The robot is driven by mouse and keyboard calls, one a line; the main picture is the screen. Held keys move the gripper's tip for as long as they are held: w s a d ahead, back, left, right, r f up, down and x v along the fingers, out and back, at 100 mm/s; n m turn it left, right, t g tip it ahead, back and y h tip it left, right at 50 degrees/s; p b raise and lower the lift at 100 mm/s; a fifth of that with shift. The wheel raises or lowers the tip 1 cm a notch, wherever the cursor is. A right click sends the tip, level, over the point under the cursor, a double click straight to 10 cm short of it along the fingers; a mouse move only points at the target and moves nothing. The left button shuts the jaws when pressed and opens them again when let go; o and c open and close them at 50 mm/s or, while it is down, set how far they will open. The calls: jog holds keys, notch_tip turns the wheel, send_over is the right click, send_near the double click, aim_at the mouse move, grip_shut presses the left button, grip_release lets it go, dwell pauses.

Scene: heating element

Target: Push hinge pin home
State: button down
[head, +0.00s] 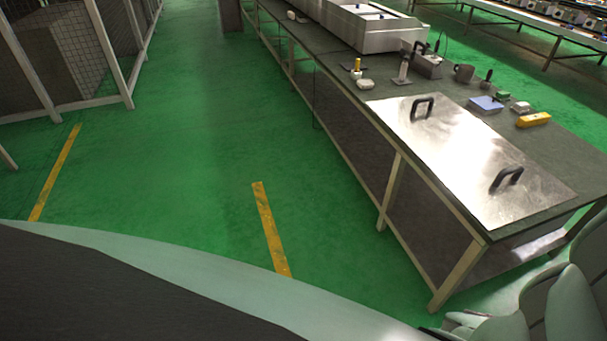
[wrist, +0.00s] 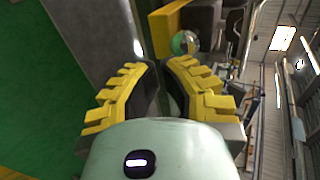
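My gripper (wrist: 160,64) shows in the wrist view, with yellow ridged fingers and dark inner pads. A narrow gap shows between the fingertips, and I see nothing held in it. In the head view the gripper is not visible. I cannot make out a hinge pin in either view. A bright metal plate (head: 455,150) with two black handles, a far one (head: 422,106) and a near one (head: 507,179), lies on the workbench (head: 545,150). Beyond the fingertips in the wrist view are a yellow block (wrist: 164,20) and a small shiny round thing (wrist: 186,43).
Behind the plate stand a blue box (head: 486,105), a yellow object (head: 533,120), a dark mug (head: 463,73) and several small items. A large metal housing (head: 365,25) is at the bench's far end. A mesh cage (head: 70,45) stands far left.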

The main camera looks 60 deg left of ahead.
jog(key=shift+w+d, duration=0.15)
jog(key=shift+w, duration=0.35)
jog(key=shift+w+d, duration=0.15)
jog(key=shift+w, duration=0.35)
jog(key=shift+w, duration=0.1)
jog(key=shift+w+d+p, duration=0.2)
jog(key=shift+w+d, duration=0.05)
jog(key=shift+w, duration=0.6)
jog(key=shift+w+d+p, duration=0.15)
jog(key=shift+w+d, duration=0.05)
jog(key=shift+w, duration=0.6)
